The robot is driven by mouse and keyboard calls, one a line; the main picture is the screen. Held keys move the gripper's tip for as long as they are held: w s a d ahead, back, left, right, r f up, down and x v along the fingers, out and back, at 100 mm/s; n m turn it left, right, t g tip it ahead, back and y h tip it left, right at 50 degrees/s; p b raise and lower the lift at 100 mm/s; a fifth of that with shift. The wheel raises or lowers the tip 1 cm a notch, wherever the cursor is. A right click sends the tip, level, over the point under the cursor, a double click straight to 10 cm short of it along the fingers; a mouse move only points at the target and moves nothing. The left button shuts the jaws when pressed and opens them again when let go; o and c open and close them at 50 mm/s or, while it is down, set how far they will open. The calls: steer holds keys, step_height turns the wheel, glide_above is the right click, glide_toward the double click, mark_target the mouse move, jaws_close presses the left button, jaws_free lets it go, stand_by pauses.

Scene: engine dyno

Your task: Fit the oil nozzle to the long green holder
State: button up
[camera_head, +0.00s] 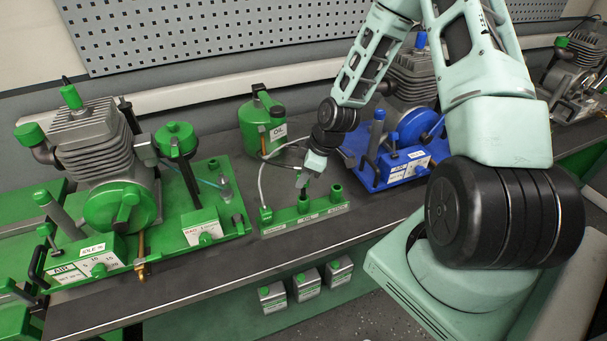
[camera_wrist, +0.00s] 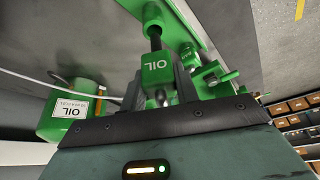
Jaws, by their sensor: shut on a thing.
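The long green holder (camera_head: 325,211) lies on the bench, with several upright green posts along it. It also shows at the top of the wrist view (camera_wrist: 188,22). My gripper (camera_head: 303,179) points down over the middle part of the holder. In the wrist view my gripper (camera_wrist: 160,92) is shut on the oil nozzle (camera_wrist: 157,69), a green block marked OIL with a dark stem. The stem points at a green round socket on the holder. I cannot tell whether its tip is inside the socket or just short of it.
A green engine stand (camera_head: 115,190) is at left, a blue one (camera_head: 395,165) at right. The bench front edge is clear.

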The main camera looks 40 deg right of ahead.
mark_target(303, 195)
steer(key=shift+f, duration=0.2)
steer(key=shift+f+b, duration=0.5)
steer(key=shift+f, duration=0.1)
stand_by(0.5)
steer(key=shift+f+b, duration=0.65)
steer(key=shift+f, duration=0.15)
steer(key=shift+f, duration=0.1)
steer(key=shift+f+b, duration=0.9)
steer(key=shift+f, duration=0.2)
steer(key=o, duration=1.6)
steer(key=shift+o, duration=0.2)
